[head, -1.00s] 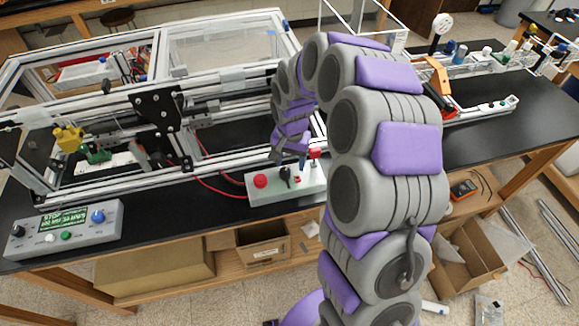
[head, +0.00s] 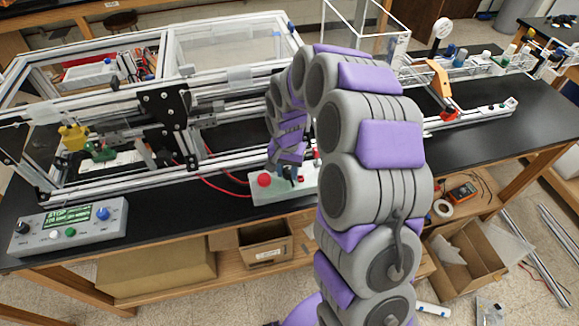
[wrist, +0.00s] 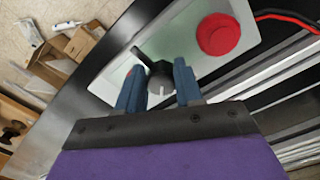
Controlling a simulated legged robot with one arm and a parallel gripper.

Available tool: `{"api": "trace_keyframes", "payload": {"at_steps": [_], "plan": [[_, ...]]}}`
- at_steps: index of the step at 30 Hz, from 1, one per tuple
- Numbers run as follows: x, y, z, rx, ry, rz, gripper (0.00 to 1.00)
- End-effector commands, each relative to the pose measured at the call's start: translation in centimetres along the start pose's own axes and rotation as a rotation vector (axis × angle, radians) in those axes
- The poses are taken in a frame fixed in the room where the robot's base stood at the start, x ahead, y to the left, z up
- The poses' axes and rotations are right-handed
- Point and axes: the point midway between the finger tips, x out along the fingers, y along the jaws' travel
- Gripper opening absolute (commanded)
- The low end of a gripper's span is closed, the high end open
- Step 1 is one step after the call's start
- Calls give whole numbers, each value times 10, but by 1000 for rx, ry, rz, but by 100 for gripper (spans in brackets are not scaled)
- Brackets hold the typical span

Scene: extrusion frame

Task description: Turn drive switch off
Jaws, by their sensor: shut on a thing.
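A red mushroom button (head: 264,180) sits left of the switch. The button also shows in the wrist view (wrist: 218,34), to the right of the switch.
A grey panel (head: 70,232) with a green display and several knobs stands at the front left. The aluminium extrusion frame (head: 228,168) rises behind the box. The table's front edge is close to the box.

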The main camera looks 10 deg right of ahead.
Motion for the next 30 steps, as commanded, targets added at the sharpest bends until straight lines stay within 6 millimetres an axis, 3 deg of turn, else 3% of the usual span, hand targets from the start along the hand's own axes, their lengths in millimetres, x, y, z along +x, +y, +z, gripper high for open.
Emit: {"api": "trace_keyframes", "payload": {"at_steps": [14,30], "plan": [[-6,6,-6,-55,16,-20,5],[-13,4,-4,-495,29,-16,4]]}}
